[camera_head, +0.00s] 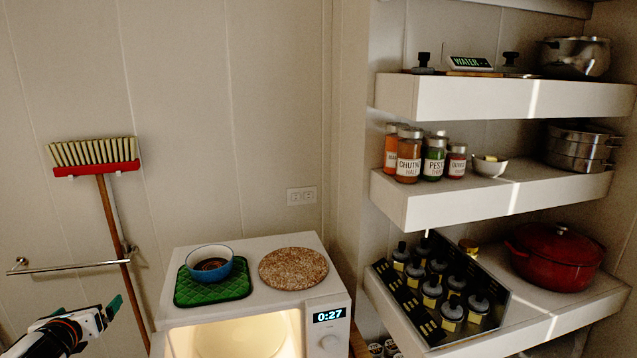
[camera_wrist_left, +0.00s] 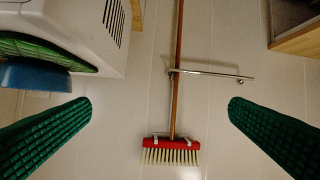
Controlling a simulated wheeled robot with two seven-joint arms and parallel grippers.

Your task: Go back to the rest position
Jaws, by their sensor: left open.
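My left gripper (camera_head: 112,309) is at the lower left of the head view, left of the microwave and in front of the wall. In the left wrist view its two green fingers (camera_wrist_left: 160,108) are spread wide apart with nothing between them. The gap faces the wall with the broom. My right gripper is not in view.
A white microwave (camera_head: 180,318) reading 0:27 carries a blue bowl (camera_head: 226,258) on a green mat (camera_head: 196,295) and a round cork trivet (camera_head: 293,268). A red broom (camera_head: 96,169) and rail (camera_head: 75,266) are on the wall. Shelves (camera_head: 440,205) with jars and a red pot (camera_head: 555,260) stand right.

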